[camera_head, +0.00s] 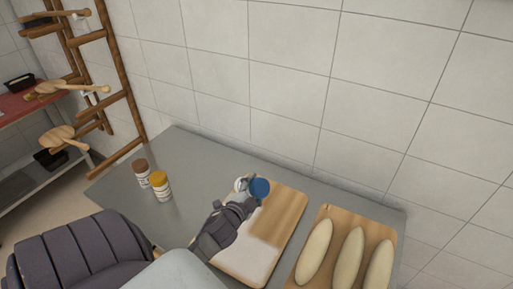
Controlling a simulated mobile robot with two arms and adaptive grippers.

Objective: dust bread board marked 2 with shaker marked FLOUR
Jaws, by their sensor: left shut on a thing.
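My left gripper (247,201) is shut on a shaker with a blue cap (260,188) and a white body. The shaker is tipped over, its cap pointing right, above the far left part of a wooden board (288,214). No marking on the shaker or the board can be read from here. A pale white layer covers the near left part of this board; its far and right parts show bare wood. My arm hides the board's left edge. My right gripper is not in view.
A second board (383,233) with 3 pale loaves lies to the right. A brown-capped shaker (140,168) and a yellow-capped shaker (160,183) stand upright at the grey table's (190,150) left. A wooden rack (118,75) holds peels beyond. A tiled wall (290,80) backs the table.

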